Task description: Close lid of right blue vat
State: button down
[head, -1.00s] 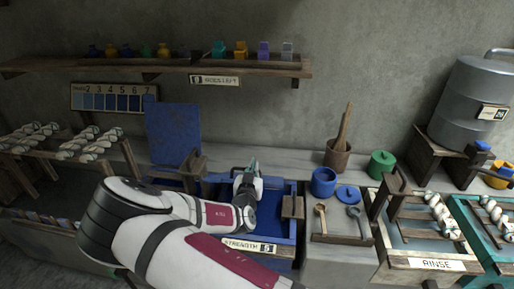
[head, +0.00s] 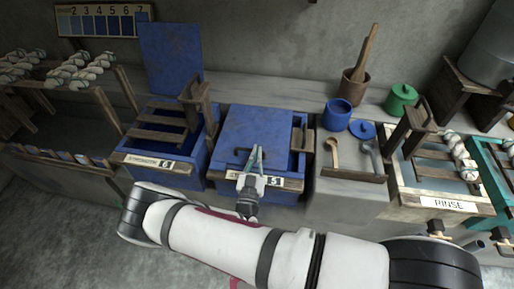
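The right blue vat (head: 296,183) stands mid-picture in the head view, with a label ending in 5 on its front. Its blue lid (head: 262,128) lies over most of the top, with a dark handle near the front edge. A strip of the vat's inside shows to the right of the lid. Whether the lid rests fully on the rim is hard to tell. My gripper (head: 256,153) is over the lid's front edge by the handle, its fingers drawn together at the tips. I see nothing held between them; contact with the lid is unclear.
The left blue vat (head: 200,158) has its lid (head: 170,57) standing upright and a wooden rack inside.

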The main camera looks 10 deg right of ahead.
jog(key=f, duration=0.2)
jog(key=shift+s+a+f+g, duration=0.1)
jog(key=shift+s+f+g, duration=0.15)
jog(key=shift+f+g, duration=0.05)
jog(key=shift+s+a, duration=0.1)
jog(key=shift+s, duration=0.05)
jog(key=r+v, duration=0.2)
jog(key=v, duration=0.8)
jog(key=shift+s+f+t, duration=0.35)
jog(key=shift+s+t, duration=0.05)
jog(key=shift+s, duration=0.05)
